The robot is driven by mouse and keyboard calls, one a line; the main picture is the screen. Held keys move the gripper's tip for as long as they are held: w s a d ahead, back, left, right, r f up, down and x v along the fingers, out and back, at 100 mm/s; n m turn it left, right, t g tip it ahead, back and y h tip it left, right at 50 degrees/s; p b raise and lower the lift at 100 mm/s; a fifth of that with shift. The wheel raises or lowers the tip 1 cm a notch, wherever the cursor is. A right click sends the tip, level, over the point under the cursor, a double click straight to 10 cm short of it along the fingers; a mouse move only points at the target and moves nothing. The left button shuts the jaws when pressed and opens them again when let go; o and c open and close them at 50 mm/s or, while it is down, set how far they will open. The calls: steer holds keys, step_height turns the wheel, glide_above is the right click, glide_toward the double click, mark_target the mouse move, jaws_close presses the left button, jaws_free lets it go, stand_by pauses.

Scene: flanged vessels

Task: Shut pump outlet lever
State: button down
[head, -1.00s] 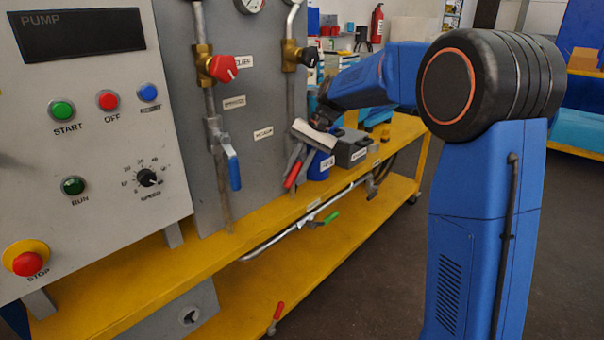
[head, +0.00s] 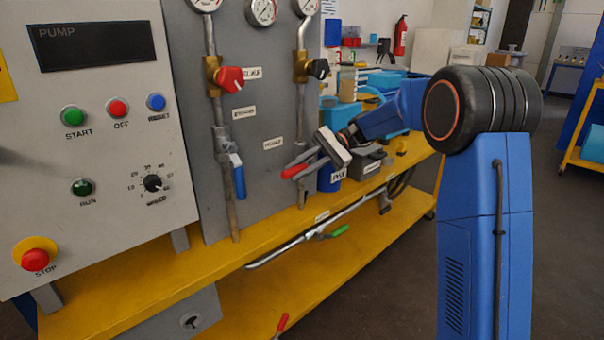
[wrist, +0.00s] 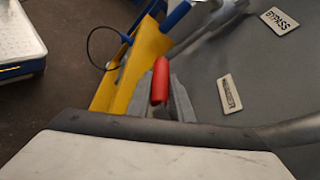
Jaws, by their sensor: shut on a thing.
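A red lever handle (head: 295,172) lies at the lower right part of the grey panel, on the right-hand vertical pipe, and points left, close to level. My gripper (head: 305,165) comes from the right and is shut on this handle. In the wrist view the red handle (wrist: 160,80) sits between the two grey fingers (wrist: 168,100), its end sticking out beyond them. The lever's valve body and pivot are mostly hidden behind my gripper. The small label near it is not readable in the head view.
A blue lever (head: 238,175) hangs down on the left pipe. Red (head: 230,79) and black (head: 318,68) knobs are above. A blue pot (head: 331,175) and grey box (head: 362,158) stand close to my gripper.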

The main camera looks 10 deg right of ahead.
steer(key=shift+r, duration=0.15)
stand_by(0.4)
steer(key=c, duration=1.6)
jaws_free()
steer(key=shift+o, duration=0.2)
steer(key=v, duration=1.7)
steer(key=shift+w+d+f, duration=0.15)
steer(key=shift+d+f, duration=0.1)
steer(key=shift+d, duration=0.05)
